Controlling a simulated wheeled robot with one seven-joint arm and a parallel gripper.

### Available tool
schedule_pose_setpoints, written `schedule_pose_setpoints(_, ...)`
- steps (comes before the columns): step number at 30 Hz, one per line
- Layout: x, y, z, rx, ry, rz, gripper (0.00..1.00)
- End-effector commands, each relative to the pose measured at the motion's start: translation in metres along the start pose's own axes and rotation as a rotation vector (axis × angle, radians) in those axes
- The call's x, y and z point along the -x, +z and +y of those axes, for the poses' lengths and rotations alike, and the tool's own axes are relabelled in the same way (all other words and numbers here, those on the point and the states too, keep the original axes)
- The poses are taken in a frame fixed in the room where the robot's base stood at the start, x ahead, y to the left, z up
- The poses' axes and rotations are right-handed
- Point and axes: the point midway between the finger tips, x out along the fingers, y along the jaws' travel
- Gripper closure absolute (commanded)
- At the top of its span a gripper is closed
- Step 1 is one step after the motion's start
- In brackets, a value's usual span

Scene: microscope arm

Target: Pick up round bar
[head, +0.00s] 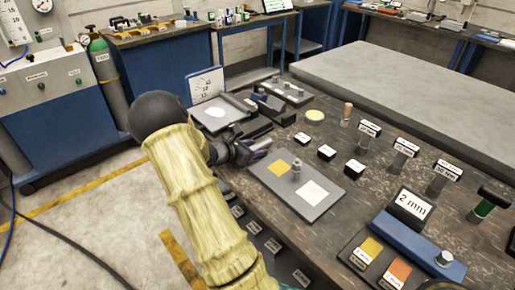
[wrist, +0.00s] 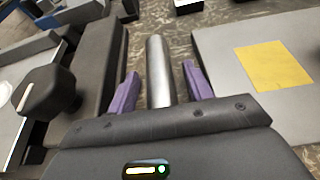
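The round bar (wrist: 158,52) is a plain grey metal cylinder lying on the dark worktop in the wrist view. My gripper (wrist: 160,70) has its two purple fingers apart, one on each side of the bar. A gap shows between the bar and each finger, so nothing is clamped. The bar's near end is hidden at the gripper's body. In the head view my gripper (head: 260,148) is low over the worktop, left of a grey plate, and I cannot make out the bar there.
The grey plate (head: 323,208) with yellow and white squares and a small metal peg (head: 296,167) lies close right of the gripper. A dark block (wrist: 98,60) lies close left. Labelled blocks (head: 326,153) and a blue stand (head: 410,240) are farther right.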

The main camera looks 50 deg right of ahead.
Motion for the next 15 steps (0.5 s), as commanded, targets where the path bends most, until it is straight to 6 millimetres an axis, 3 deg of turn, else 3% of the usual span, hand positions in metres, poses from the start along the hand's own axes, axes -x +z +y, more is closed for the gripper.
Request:
schedule_pose_setpoints(1,-0.0004,0.0002,-0.0003,0.0,-0.001,0.0,0.6)
schedule_pose_setpoints(7,-0.0006,0.0002,-0.0005,0.0,-0.001,0.0,0.99)
schedule_pose_setpoints(15,0.0,0.0018,0.0002,-0.002,0.0,-0.004,1.0)
